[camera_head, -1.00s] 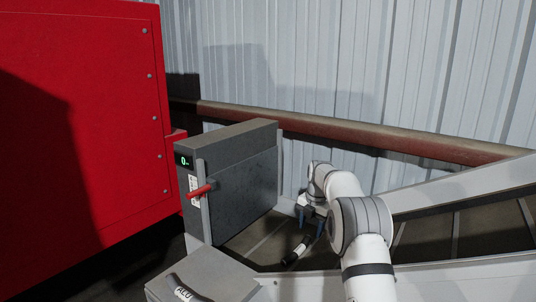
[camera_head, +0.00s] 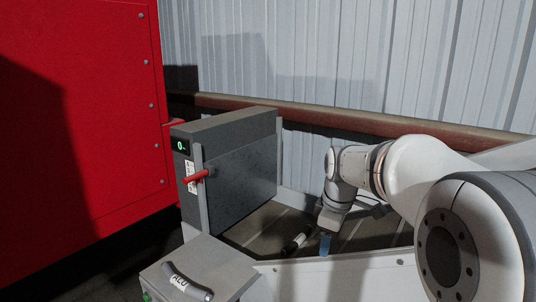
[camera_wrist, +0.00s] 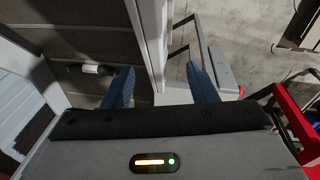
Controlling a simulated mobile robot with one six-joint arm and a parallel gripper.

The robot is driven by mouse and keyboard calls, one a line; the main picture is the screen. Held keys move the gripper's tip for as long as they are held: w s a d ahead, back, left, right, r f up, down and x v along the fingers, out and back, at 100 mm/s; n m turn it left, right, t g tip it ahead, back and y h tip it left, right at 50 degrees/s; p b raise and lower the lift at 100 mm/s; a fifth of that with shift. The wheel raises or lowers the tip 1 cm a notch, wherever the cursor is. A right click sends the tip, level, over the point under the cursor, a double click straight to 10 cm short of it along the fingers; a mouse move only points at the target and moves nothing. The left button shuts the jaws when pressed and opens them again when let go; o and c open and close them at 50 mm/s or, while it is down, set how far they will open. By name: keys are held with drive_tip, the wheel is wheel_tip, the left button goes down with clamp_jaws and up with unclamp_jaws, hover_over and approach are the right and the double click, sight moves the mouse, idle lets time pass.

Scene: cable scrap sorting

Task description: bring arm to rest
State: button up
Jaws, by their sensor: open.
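My gripper (camera_head: 326,243) hangs near the front wall of the sorting trough (camera_head: 350,272), with its blue fingers pointing down. In the wrist view my gripper (camera_wrist: 160,88) has its two fingers spread wide with nothing between them. The trough's pale wall (camera_wrist: 151,40) shows below and between them. A short dark cable piece with a pale band (camera_head: 293,244) lies on the trough floor to the left of the gripper, apart from it. It also shows in the wrist view (camera_wrist: 92,69), left of the left finger.
A dark grey upright box (camera_head: 240,165) with a red lever (camera_head: 195,176) and a display stands at the trough's left end. A large red cabinet (camera_head: 100,120) fills the left. A grey box (camera_head: 215,262) with a dark curved bar marked ALU stands in front.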

drive_tip(key=s+f+m+b, duration=0.1)
drive_tip(key=s+f+m, duration=0.2)
drive_tip(key=s, duration=0.4)
drive_tip(key=s+f+m+b, duration=0.1)
drive_tip(key=s+f+m, duration=0.2)
drive_tip(key=s+m, duration=0.2)
drive_tip(key=s+f+m+t+b, duration=0.1)
drive_tip(key=s+m, duration=0.3)
drive_tip(key=s, duration=0.6)
drive_tip(key=shift+s+d+f+b, duration=0.3)
drive_tip(key=shift+f, duration=0.6)
drive_tip(key=shift+c, duration=0.4)
